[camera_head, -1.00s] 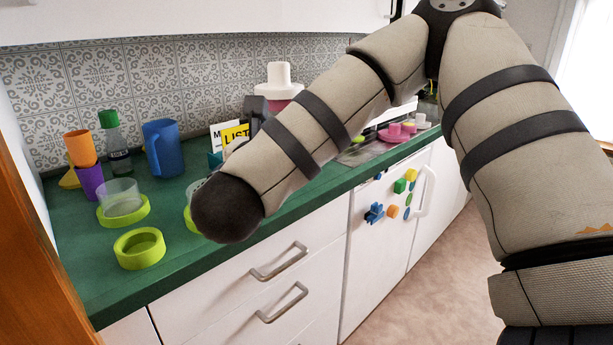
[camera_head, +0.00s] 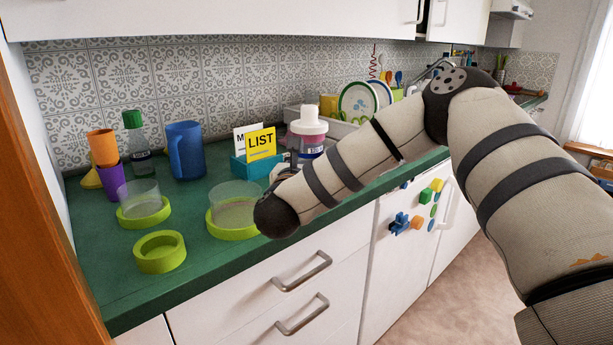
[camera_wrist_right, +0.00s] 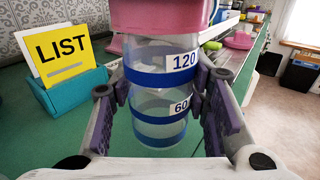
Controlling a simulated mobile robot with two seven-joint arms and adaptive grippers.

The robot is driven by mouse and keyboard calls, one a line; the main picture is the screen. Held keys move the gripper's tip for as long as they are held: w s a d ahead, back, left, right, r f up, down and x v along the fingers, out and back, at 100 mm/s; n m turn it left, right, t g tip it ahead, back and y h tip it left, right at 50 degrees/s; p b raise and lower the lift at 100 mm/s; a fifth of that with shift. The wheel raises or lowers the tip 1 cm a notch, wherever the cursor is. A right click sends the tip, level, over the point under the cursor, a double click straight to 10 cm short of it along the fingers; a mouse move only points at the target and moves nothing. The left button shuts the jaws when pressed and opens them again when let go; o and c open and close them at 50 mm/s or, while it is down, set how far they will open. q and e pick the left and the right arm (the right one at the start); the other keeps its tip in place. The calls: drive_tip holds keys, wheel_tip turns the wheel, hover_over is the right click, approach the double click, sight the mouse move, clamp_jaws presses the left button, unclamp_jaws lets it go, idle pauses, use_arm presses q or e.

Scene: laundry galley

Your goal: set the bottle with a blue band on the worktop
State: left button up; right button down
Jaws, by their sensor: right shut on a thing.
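The bottle is clear with blue bands, a pink collar and a white top. It stands upright in the head view (camera_head: 309,128), behind my right forearm. In the right wrist view the bottle (camera_wrist_right: 150,105) shows blue bands marked 120 and 60. My right gripper (camera_wrist_right: 163,95) is shut on its clear body, one finger on each side. The green worktop (camera_head: 100,262) lies beneath the bottle. My arm hides its base in the head view, and I cannot tell whether it touches the worktop. My left gripper is not in view.
A teal holder (camera_head: 246,168) with a yellow LIST card stands left of the bottle. Further left are a blue jug (camera_head: 186,150), stacked orange and purple cups (camera_head: 104,150), a green-capped bottle (camera_head: 136,135) and lime rings (camera_head: 160,252). Dish-rack plates (camera_head: 358,102) stand behind.

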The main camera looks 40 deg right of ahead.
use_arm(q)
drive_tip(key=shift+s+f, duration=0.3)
use_arm(e)
wheel_tip(320, 180, down, 3)
drive_tip(key=shift+w+d+f, duration=0.1)
drive_tip(key=shift+w+f, duration=0.05)
drive_tip(key=shift+f, duration=0.05)
drive_tip(key=shift+f, duration=0.15)
drive_tip(key=c, duration=0.9)
unclamp_jaws()
